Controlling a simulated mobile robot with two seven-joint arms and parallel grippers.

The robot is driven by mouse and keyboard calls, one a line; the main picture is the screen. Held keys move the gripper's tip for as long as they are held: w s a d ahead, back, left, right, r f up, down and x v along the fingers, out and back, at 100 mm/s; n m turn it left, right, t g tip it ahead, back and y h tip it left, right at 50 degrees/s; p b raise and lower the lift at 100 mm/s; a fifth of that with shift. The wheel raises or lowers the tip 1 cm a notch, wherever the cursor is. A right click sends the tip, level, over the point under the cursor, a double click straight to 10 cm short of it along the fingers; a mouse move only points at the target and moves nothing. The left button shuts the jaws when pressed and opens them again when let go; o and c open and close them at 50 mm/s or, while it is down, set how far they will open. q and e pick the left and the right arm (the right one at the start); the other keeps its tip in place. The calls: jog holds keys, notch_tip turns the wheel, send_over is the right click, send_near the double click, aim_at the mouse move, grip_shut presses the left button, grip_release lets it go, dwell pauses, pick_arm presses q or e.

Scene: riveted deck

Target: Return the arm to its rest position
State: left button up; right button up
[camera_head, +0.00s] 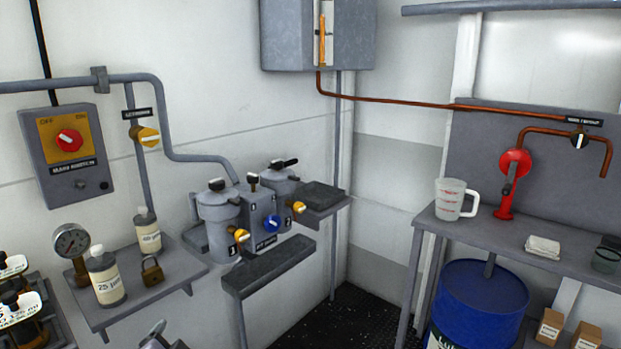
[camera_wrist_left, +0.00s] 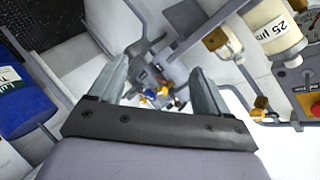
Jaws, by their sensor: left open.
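My left gripper (camera_wrist_left: 155,82) shows in the left wrist view with its two grey fingers spread apart and nothing between them. Beyond the fingers are the wall fittings, small and tilted in that view. In the head view a small grey part shows at the bottom edge, left of centre; I cannot tell whether it is my left gripper. My right gripper is in neither view. The rest position itself is not marked in either view.
Twin filter housings (camera_head: 218,218) stand over a grey ledge (camera_head: 268,268). At right, a bench (camera_head: 480,231) holds a measuring jug (camera_head: 450,199) above a blue drum (camera_head: 482,300).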

pick_arm(q)
jog(key=s+d+f+n+h, duration=0.1)
jog(key=s+f+n, duration=0.1)
jog(key=s+f, duration=0.3)
jog(key=s+d+f+n+g+h, duration=0.1)
jog(key=s+f, duration=0.4)
jog(key=s, duration=0.6)
jog(key=s+d+f+n+g+h, duration=0.1)
jog(key=s+d+f+n+h, duration=0.1)
jog(key=s+f, duration=0.3)
jog(key=s+d+h, duration=0.1)
jog(key=s, duration=0.2)
jog(key=shift+s+d+n, duration=0.25)
jog(key=shift+n, duration=0.15)
jog(key=shift+f, duration=0.1)
